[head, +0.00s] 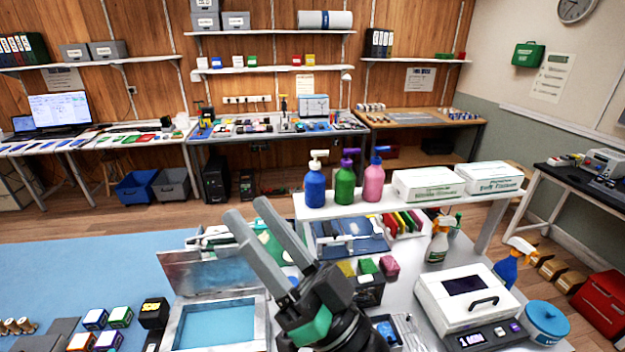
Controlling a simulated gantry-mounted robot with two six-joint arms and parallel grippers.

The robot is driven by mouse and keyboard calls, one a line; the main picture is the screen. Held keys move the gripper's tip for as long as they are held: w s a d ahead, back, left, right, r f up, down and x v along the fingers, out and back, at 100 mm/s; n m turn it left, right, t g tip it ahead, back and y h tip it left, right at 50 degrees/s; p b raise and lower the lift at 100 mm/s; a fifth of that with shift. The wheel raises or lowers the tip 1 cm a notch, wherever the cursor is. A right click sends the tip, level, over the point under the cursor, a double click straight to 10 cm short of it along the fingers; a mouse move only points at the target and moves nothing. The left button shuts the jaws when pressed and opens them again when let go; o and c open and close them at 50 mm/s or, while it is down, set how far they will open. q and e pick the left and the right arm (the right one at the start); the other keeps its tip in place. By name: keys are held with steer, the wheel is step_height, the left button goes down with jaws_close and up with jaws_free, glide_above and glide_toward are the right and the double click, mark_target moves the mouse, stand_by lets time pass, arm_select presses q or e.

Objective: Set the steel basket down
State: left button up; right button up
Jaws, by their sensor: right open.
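My right gripper (247,210) reaches up from the bottom middle with its two grey fingers apart. Nothing shows between the fingers. It stands in front of the bench, just right of an open steel tank (262,318) with a bright blue inside and its metal lid (205,270) raised. I cannot make out a separate steel basket; the gripper and wrist hide part of the bench behind them. My left gripper is not in view.
A raised white shelf (440,207) holds pump bottles (345,185) and two white boxes (428,184). Spray bottles (438,240) and a white lidded machine (465,300) stand at right. Small boxes (95,318) sit at lower left. The blue mat (80,265) has free room.

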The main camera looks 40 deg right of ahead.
steer(key=s+d+r+n+t+h, duration=0.1)
steer(key=s+r, duration=0.2)
steer(key=r, duration=0.4)
steer(key=s+d+r+n+t+h, duration=0.1)
steer(key=s+r+n+h, duration=0.1)
steer(key=r, duration=0.5)
steer(key=shift+s+d, duration=0.2)
steer(key=shift+s, duration=0.4)
step_height(320, 180, up, 28)
steer(key=p, duration=2.8)
step_height(320, 180, down, 41)
steer(key=b, duration=4.1)
